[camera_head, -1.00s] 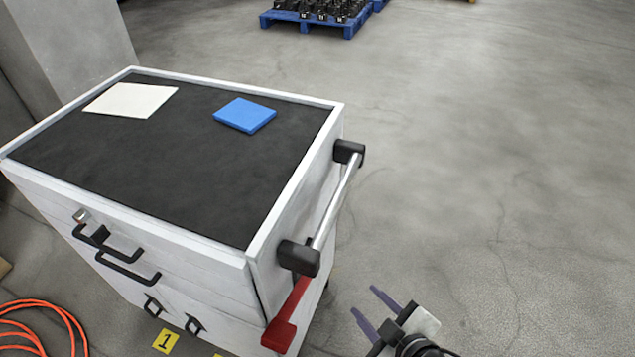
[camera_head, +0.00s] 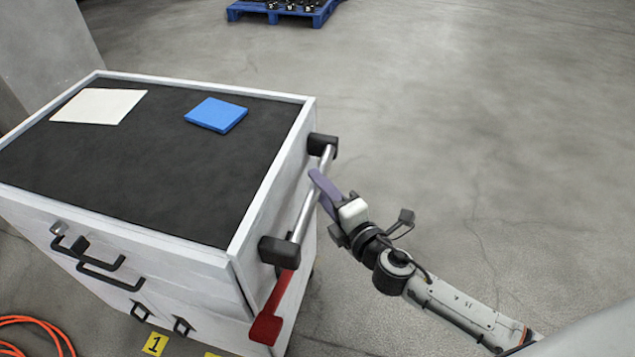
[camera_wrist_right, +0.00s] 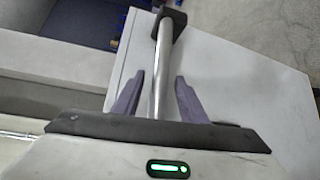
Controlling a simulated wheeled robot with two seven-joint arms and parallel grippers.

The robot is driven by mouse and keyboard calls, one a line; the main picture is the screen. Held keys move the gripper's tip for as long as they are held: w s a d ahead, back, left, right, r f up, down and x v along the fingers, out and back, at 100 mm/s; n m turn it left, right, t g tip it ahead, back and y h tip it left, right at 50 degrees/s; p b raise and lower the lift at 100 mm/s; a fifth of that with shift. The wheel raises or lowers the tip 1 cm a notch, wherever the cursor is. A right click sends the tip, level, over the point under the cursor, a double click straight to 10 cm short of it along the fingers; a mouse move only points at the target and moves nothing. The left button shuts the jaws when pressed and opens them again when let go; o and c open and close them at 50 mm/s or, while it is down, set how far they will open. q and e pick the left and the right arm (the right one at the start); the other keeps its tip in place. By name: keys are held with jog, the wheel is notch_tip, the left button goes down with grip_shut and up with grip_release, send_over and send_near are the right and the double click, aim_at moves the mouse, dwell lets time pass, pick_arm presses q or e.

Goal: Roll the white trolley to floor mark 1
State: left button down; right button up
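The white trolley (camera_head: 232,257) stands at the left in the head view, with a dark top and a silver push bar (camera_head: 308,203) between black brackets on its right side. A yellow floor mark with a 1 (camera_head: 155,344) lies by its lower front. My right gripper (camera_head: 318,186) is at the bar. In the right wrist view the bar (camera_wrist_right: 162,70) runs between the two purple fingers (camera_wrist_right: 157,88), with a gap visible on each side. The fingers are open. My left gripper is out of view.
A white sheet (camera_head: 98,106) and a blue pad (camera_head: 216,114) lie on the trolley top. A red lever (camera_head: 272,313) sticks out below the bar. An orange hose (camera_head: 38,325) lies at lower left. The floor to the right is clear; a blue pallet (camera_head: 280,12) stands behind.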

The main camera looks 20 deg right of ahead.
jog(key=shift+x, duration=1)
jog(key=shift+s, duration=0.1)
jog(key=shift+c, duration=0.5)
grip_shut()
